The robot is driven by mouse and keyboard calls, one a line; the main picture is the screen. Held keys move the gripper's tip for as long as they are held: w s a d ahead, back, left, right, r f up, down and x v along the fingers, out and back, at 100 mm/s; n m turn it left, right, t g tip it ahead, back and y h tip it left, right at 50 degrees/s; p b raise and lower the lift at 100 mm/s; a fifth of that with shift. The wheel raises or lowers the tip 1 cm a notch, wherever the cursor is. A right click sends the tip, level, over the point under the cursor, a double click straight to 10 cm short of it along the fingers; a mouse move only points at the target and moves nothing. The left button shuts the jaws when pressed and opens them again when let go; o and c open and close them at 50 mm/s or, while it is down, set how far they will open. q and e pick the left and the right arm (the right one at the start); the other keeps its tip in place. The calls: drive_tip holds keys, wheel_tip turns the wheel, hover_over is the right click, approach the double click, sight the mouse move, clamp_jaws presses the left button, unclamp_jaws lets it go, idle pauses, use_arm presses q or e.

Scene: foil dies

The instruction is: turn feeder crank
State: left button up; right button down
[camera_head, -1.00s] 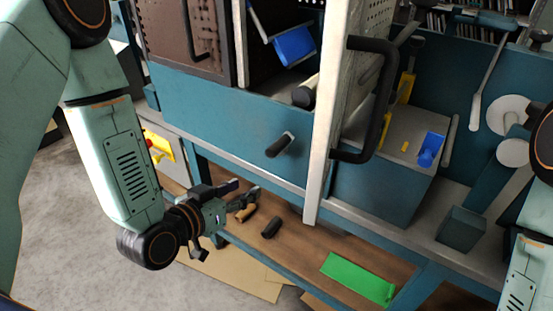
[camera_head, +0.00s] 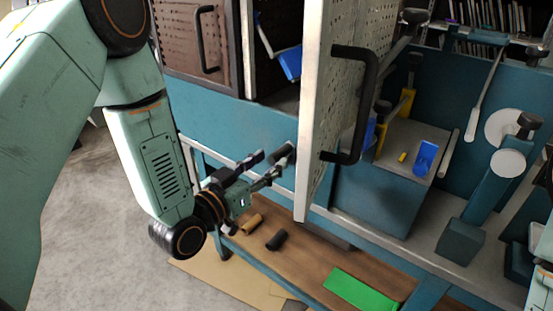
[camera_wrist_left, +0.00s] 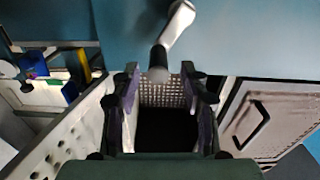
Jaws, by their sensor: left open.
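The feeder crank shows as a dark handle (camera_head: 283,153) standing out from the blue front of the machine, left of the open perforated door. In the left wrist view the crank's grey arm (camera_wrist_left: 177,26) runs down to its rounded handle end (camera_wrist_left: 158,64). My left gripper (camera_head: 269,166) is open, with its fingertips close to the handle. In the left wrist view the fingers (camera_wrist_left: 160,82) stand on either side, with the handle end at the gap near the tips. I cannot tell whether they touch it. My right gripper is out of view.
The open perforated door (camera_head: 312,110), with a black pull handle (camera_head: 369,105), stands just right of my left gripper. Below is a wooden shelf (camera_head: 305,262) with dark and tan pieces and a green strip (camera_head: 360,291). A blue bench with tools is at right.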

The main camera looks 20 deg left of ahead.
sight(276, 157)
use_arm(q)
drive_tip(key=shift+x, duration=1.8)
drive_tip(key=shift+s, duration=0.1)
drive_tip(key=shift+c, duration=0.5)
drive_tip(key=shift+d, duration=0.15)
drive_tip(key=c, duration=0.3)
clamp_jaws()
